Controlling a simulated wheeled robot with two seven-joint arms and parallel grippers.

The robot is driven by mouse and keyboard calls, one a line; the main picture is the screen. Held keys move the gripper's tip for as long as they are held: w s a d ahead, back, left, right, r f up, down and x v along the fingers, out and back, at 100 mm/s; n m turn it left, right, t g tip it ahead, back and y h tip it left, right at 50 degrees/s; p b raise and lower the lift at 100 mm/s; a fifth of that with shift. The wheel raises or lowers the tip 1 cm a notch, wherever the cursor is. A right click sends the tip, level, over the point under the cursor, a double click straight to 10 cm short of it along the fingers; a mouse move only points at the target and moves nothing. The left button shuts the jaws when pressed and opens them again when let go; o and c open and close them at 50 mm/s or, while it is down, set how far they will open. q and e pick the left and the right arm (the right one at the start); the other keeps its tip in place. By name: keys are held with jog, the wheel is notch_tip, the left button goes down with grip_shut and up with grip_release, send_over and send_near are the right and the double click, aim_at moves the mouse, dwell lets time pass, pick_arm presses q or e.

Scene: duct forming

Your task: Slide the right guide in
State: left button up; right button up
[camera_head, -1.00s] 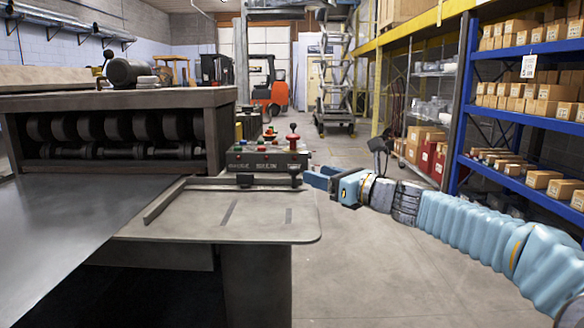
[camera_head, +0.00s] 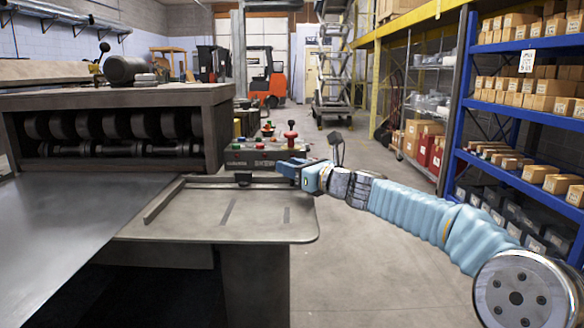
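The guide assembly lies on the side table (camera_head: 230,228) of the machine. It has a dark slanted bar (camera_head: 163,201) and a thin rail (camera_head: 220,186) along the table's back edge. A small black block (camera_head: 243,178) sits on the rail. My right gripper (camera_head: 287,170) is at the right end of the rail, over the table's back right corner. It covers the spot there, so whether it touches the guide or holds anything cannot be told. My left gripper is not in view.
A control panel (camera_head: 262,160) with a red knob stands just behind the rail. The roller machine (camera_head: 115,96) and a sheet of metal (camera_head: 75,215) are at left. Blue shelving (camera_head: 460,110) with boxes is at right. The floor (camera_head: 370,270) right of the table is clear.

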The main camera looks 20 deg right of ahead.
grip_shut()
jog(key=shift+w+a+r, duration=0.1)
jog(key=shift+w+a, duration=0.15)
jog(key=shift+a, duration=0.75)
jog(key=shift+w+a, duration=0.2)
jog(key=shift+a, duration=0.75)
jog(key=o, duration=0.5)
grip_release()
jog(key=shift+w+a, duration=0.1)
jog(key=shift+a, duration=0.05)
jog(key=shift+o, duration=0.2)
jog(key=shift+s+d, duration=0.2)
jog(key=shift+d, duration=0.05)
jog(key=b+v, duration=0.3)
jog(key=v, duration=1)
jog(key=shift+s, duration=0.15)
